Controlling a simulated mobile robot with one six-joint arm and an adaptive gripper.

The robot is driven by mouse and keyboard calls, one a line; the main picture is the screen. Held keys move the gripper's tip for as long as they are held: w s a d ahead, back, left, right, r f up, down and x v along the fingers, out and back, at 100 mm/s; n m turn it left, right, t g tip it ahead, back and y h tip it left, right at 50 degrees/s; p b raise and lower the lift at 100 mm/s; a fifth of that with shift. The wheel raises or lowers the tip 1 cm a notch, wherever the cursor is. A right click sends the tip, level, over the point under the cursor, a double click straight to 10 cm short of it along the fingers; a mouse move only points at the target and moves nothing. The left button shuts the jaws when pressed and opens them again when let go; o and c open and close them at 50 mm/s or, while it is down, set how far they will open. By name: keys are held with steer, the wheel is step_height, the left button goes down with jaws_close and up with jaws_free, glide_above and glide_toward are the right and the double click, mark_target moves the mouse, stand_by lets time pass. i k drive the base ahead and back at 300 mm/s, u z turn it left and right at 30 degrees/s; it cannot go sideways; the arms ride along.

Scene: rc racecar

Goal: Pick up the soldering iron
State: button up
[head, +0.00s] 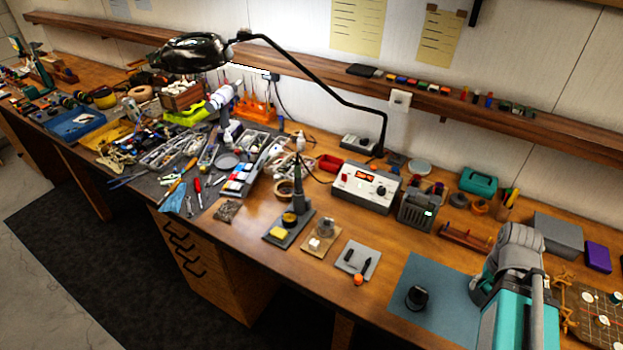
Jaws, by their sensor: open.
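The soldering iron (298,178) appears to be the slim, dark upright piece in a holder on a dark base plate (271,237), near the middle of the bench. A thin dark cord runs from near its top toward the grey station box (362,186) with a red display, to its right. A yellow sponge (278,232) lies on the base plate in front of it. The iron is small in this view, and its lower end is hidden in the holder. I cannot make out my gripper in the head view.
A black lamp (190,52) on a bent arm reaches over the bench. Tools crowd the dark mat left of the iron. Bare wood (235,240) shows in front.

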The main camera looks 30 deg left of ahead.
mark_target(298, 189)
steer(key=z, duration=0.15)
steer(key=k, duration=1.15)
steer(key=u, duration=0.8)
steer(key=i, duration=1)
steer(key=z, duration=0.05)
